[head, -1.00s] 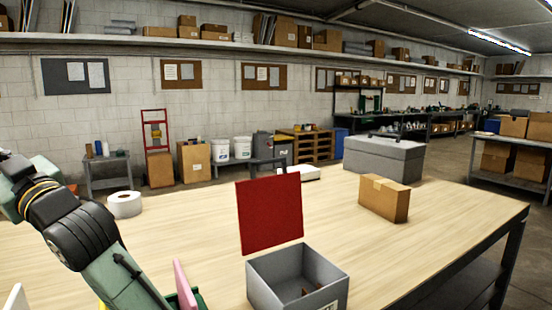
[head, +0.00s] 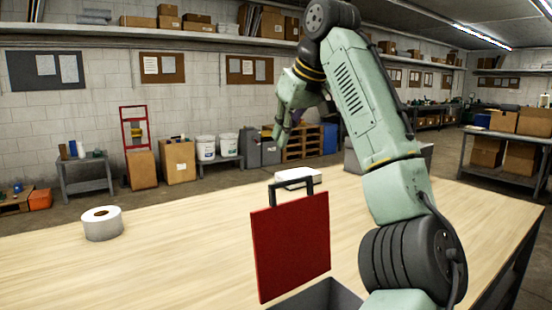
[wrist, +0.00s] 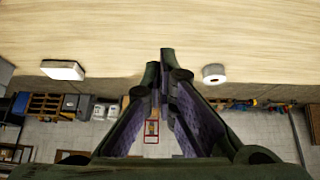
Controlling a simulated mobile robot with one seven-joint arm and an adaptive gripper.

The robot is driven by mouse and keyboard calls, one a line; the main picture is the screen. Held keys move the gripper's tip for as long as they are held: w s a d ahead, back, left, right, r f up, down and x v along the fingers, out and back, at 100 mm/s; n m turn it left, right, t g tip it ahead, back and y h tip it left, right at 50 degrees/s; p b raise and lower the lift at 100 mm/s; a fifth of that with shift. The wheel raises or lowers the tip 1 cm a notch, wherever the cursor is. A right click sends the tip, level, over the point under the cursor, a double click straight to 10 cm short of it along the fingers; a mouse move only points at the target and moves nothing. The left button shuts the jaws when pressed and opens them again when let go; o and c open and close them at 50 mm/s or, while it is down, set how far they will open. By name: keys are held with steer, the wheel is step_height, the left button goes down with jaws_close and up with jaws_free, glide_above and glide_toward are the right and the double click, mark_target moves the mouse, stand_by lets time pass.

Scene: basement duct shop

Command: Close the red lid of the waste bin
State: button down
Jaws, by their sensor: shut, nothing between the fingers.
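The red lid (head: 291,246) stands upright, open, at the back edge of the grey waste bin (head: 322,297) on the wooden table. A dark handle (head: 283,193) sticks up from the lid's top edge. Only the upper part of the bin shows at the bottom of the head view, and my arm covers some space to its right. My gripper (head: 278,136) is raised above and beyond the lid, apart from it, pointing down. In the wrist view my gripper (wrist: 160,62) has its fingers together and empty. The bin and lid do not show there.
A white tape roll (head: 102,223) lies on the table (head: 170,262) at left. A white box (head: 298,178) sits near the far edge behind the lid. A grey case (head: 354,163) is partly hidden by my arm.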

step_height(320, 180, down, 7)
steer(key=d+p, duration=0.1)
steer(key=shift+f, duration=0.2)
stand_by(0.5)
stand_by(0.5)
